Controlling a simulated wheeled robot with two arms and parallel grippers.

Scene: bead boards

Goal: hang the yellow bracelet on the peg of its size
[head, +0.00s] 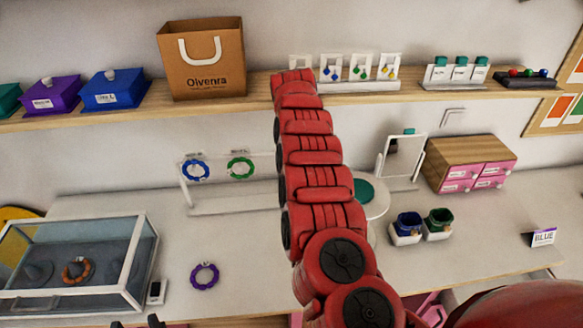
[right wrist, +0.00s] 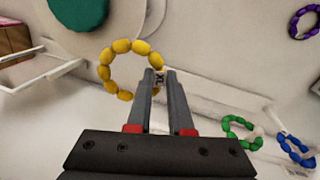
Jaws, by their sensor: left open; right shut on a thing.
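The yellow bracelet (right wrist: 104,72) is a ring of beads in the right wrist view. My right gripper (right wrist: 158,76) is shut on its right side. In the head view my red right arm hides this bracelet and the gripper. A white rack (head: 235,204) holds a blue bracelet (head: 185,170) and a green bracelet (head: 230,168), side by side. They also show at lower right in the right wrist view, apart from the yellow one. The rack's right part is hidden behind my arm. My left gripper (head: 136,323) barely shows at the bottom edge, open and empty.
A purple bracelet (head: 204,288) lies on the counter before the rack. A glass case (head: 137,262) with an orange bracelet stands at left. A mirror (head: 402,160), two small pots and a drawer box (head: 470,152) stand at right. A shelf (head: 130,113) runs above.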

